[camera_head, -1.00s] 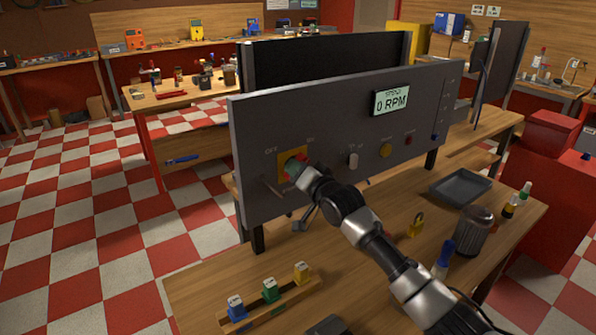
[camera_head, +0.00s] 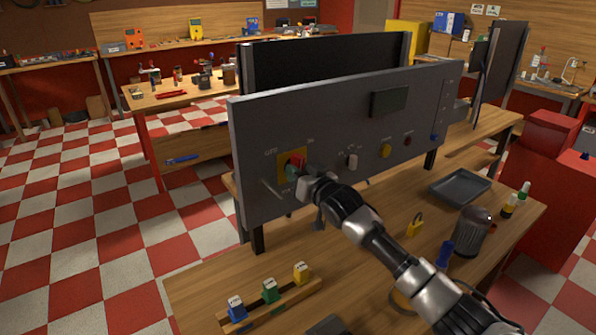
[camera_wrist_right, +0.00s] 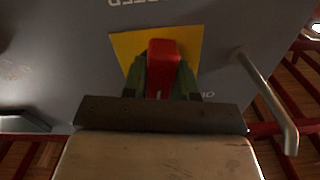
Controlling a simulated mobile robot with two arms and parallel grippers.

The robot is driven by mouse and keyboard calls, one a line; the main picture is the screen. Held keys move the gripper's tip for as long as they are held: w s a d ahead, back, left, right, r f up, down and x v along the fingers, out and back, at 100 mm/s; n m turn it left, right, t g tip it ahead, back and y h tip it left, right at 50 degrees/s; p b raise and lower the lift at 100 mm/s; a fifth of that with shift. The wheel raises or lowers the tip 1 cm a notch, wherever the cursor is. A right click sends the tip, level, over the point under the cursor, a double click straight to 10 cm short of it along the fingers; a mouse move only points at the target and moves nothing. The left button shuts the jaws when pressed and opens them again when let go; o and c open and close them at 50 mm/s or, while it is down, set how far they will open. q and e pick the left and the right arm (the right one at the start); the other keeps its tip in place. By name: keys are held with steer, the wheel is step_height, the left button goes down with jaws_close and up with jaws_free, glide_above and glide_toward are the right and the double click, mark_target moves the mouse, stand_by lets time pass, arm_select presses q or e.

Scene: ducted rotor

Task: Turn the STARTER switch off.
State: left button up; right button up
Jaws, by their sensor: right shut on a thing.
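The grey control panel (camera_head: 330,140) stands upright on the wooden bench. A red knob (camera_head: 296,162) on a yellow plate (camera_head: 285,176) sits at its left end. My right gripper (camera_head: 298,170) is at this knob. In the right wrist view, the green-tipped fingers (camera_wrist_right: 163,80) are shut on both sides of the red knob (camera_wrist_right: 164,55). The label by the yellow plate (camera_wrist_right: 125,45) is upside down there and partly cut off. A pale switch (camera_head: 353,160) sits further right on the panel. Small lettering leaves unclear which control is STARTER. My left gripper is out of view.
A metal lever (camera_wrist_right: 268,100) sticks out beside the yellow plate. A yellow button (camera_head: 385,150) and blank display (camera_head: 389,101) are on the panel. The bench holds a tray (camera_head: 460,187), padlock (camera_head: 415,227), ribbed canister (camera_head: 471,232) and tag rack (camera_head: 270,304).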

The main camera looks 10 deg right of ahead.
steer(key=n+p, duration=0.1)
steer(key=n, duration=0.4)
steer(key=shift+d+n, duration=0.15)
steer(key=shift+n, duration=0.15)
steer(key=n+p, duration=0.1)
steer(key=n, duration=0.4)
steer(key=shift+n, duration=0.3)
steer(key=o, duration=0.9)
steer(key=b+v, duration=0.2)
steer(key=v, duration=0.8)
steer(key=shift+s+d, duration=0.2)
steer(key=shift+s, duration=0.1)
steer(key=shift+f, duration=0.1)
